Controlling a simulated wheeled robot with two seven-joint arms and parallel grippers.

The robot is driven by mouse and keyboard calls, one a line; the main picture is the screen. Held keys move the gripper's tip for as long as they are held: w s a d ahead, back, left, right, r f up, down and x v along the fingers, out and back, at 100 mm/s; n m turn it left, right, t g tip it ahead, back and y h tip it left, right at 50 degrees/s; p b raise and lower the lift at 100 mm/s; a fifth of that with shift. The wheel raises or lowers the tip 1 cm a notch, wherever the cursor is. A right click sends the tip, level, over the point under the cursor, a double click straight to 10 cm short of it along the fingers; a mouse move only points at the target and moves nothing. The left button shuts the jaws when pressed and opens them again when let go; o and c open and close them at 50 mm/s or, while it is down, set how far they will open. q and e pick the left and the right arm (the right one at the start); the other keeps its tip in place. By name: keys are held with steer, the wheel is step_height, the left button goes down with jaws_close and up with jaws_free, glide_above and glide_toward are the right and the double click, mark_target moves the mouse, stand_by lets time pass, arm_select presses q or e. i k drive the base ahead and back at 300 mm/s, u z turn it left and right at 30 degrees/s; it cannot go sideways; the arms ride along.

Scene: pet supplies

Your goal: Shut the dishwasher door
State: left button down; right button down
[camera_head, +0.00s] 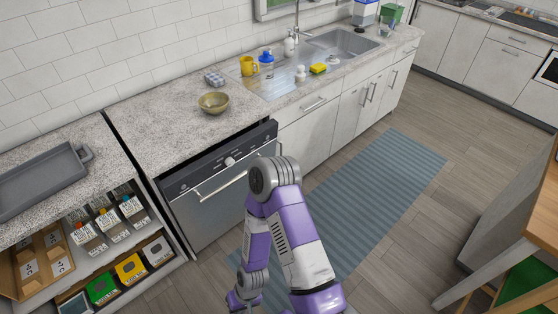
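The dishwasher (212,205) stands under the counter left of centre, with a metallic front and a light bar handle (222,183). Its dark control panel (200,175) juts a little past the counter edge, and the door looks slightly ajar at the top. My purple and white arm, which appears to be the right one, bends in front of the dishwasher's right side and hides part of it. Its wrist points down at the bottom edge, where the gripper (240,303) is mostly cut off. It is apart from the handle. My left gripper is not in view.
A bowl (214,102) sits on the counter above the dishwasher. Open shelves with cartons (108,220) stand at left. A blue striped rug (375,190) lies on the floor before the sink cabinets (310,145). A wooden table (543,215) is at right.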

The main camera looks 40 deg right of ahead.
mark_target(212, 202)
steer(key=z, duration=0.3)
steer(key=k, duration=0.45)
steer(key=z, duration=1.05)
steer(key=i, duration=0.95)
steer(key=u, duration=0.75)
steer(key=i, duration=0.55)
steer(key=u, duration=0.45)
